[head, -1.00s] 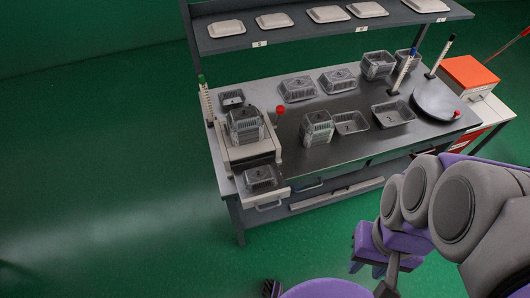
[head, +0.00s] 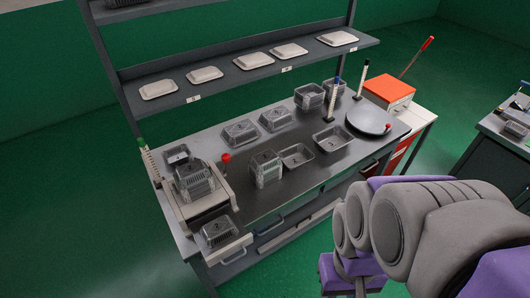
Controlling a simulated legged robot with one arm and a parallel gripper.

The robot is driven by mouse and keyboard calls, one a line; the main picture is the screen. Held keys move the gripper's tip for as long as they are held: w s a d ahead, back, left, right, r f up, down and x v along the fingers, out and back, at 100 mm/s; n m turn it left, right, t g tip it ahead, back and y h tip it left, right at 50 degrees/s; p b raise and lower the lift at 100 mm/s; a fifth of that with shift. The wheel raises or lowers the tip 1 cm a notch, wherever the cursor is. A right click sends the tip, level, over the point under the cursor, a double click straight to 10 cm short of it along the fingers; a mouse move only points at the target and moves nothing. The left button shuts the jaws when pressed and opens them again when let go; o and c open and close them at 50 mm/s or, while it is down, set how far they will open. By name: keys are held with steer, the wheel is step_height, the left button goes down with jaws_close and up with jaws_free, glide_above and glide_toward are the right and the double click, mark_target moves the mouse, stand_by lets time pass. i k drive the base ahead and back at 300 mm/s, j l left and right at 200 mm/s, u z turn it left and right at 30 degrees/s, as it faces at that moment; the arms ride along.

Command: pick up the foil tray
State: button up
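Several grey foil trays are on the dark workbench (head: 225,140). Two open trays sit at its middle right: one tray (head: 296,156) and a larger tray (head: 331,139). Two trays at the back, one tray (head: 241,132) and another (head: 275,119), look upside down or lidded. Stacked trays stand at centre (head: 265,169), in the machine at left (head: 193,181) and at the back right (head: 309,97). Another tray (head: 219,233) is at the front left corner. Which tray is meant cannot be told. My gripper (head: 345,278) is low in front of the bench, apart from all trays; its fingers are unclear.
A shelf (head: 245,75) with several pale lids hangs over the bench. An orange box (head: 388,91) is at right. Green floor is clear in front.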

mark_target(216, 233)
steer(key=i+j+u, duration=0.1)
steer(key=u, duration=1.5)
